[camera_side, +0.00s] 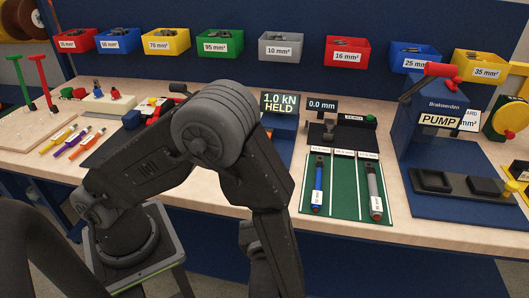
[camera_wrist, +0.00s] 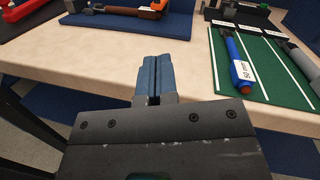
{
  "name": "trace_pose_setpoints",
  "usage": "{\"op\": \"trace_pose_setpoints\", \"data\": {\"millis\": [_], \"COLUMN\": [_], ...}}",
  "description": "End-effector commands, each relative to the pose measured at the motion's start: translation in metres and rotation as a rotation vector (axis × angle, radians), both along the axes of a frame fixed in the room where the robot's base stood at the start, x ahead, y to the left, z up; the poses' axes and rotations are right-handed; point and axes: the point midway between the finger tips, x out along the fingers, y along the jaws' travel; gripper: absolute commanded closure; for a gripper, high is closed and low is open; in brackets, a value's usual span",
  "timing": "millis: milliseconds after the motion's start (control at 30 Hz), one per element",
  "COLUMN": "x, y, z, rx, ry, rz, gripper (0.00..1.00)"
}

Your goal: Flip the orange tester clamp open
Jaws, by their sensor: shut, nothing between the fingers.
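In the wrist view an orange-brown part (camera_wrist: 153,9), which looks like the tester clamp, lies at the end of a dark bar on a blue base (camera_wrist: 170,27) at the top. Its top is cut off by the frame, so I cannot tell how the clamp is set. In the side view the tester's display (camera_side: 279,104) reads "1.0 kN HELD"; my arm hides the clamp there. My gripper (camera_wrist: 157,68) is shut and empty, in front of the bench edge and apart from the tester. In the side view the fingertips cannot be made out.
A green mat (camera_side: 334,208) holds a blue-handled tool (camera_side: 318,188) and a grey one (camera_side: 374,190), right of the tester. The blue pump unit (camera_side: 440,110) stands further right. Bare bench top (camera_wrist: 100,55) lies between my gripper and the tester base.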

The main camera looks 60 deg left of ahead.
Motion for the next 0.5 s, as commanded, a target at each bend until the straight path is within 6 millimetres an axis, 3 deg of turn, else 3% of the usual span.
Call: {"op": "trace_pose_setpoints", "data": {"millis": [500], "x": [0.057], "y": [0.092], "z": [0.01], "rx": [-0.003], "ry": [0.001], "rz": [0.007], "gripper": [1.0]}}
